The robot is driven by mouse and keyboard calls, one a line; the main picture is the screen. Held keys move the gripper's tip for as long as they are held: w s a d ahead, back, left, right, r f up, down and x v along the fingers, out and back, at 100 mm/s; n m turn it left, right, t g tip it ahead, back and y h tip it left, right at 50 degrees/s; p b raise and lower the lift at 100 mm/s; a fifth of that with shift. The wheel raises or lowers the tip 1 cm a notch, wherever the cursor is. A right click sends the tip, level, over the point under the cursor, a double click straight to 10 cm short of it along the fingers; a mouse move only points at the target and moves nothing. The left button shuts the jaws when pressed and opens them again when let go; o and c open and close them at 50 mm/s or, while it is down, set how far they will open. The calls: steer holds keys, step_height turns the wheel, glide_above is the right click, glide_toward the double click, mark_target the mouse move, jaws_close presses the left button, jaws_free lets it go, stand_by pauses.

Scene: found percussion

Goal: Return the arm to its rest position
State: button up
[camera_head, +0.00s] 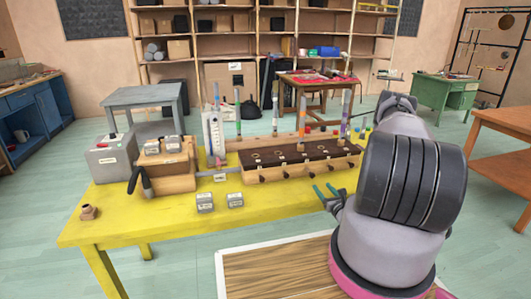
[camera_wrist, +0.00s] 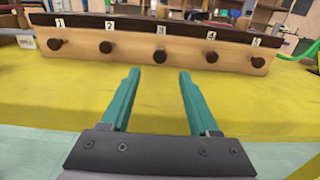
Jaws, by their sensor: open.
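My gripper (camera_head: 329,192) is at the front edge of the yellow table (camera_head: 135,215), low and in front of a wooden instrument box. In the wrist view my gripper (camera_wrist: 159,78) shows two green fingers spread apart with nothing between them. The wooden box (camera_head: 300,160) has a dark top and a row of dark round knobs along its front. In the wrist view the box (camera_wrist: 185,58) stands just beyond the fingertips, with number labels above its knobs. My arm fills the right of the head view and hides the table's right end.
Two small grey blocks (camera_head: 205,202) stand left of the box. A grey box (camera_head: 111,158), a wooden stand with a black handle (camera_head: 146,181) and a brown fitting (camera_head: 88,212) are further left. Upright coloured tubes (camera_head: 237,115) rise behind. An orange table (camera_head: 502,121) stands at right.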

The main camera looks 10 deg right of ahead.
steer(key=w+a+r+n+g+y, duration=0.25)
steer(key=a+r+n+y, duration=0.4)
steer(key=r, duration=0.55)
steer(key=w+a+r+n+g+y, duration=0.25)
steer(key=a+r+n+y, duration=0.45)
steer(key=r, duration=0.6)
steer(key=s+a+r+n+g+y, duration=0.2)
steer(key=s+a+r+n+g, duration=0.4)
steer(key=a+r+g, duration=0.15)
steer(key=s+a+r+n+g+h, duration=0.25)
steer(key=s+r+n, duration=0.2)
steer(key=s, duration=0.25)
steer(key=s+a+r+n+g+h, duration=0.25)
steer(key=s+r+h, duration=0.2)
steer(key=s, duration=0.25)
steer(key=s+d+r+n+t+h, duration=0.5)
steer(key=s+d+r+t+h, duration=0.1)
steer(key=s+r, duration=0.3)
steer(key=shift+d+r+t+h, duration=0.35)
steer(key=shift+d+r+h, duration=0.2)
steer(key=shift+d+r, duration=0.2)
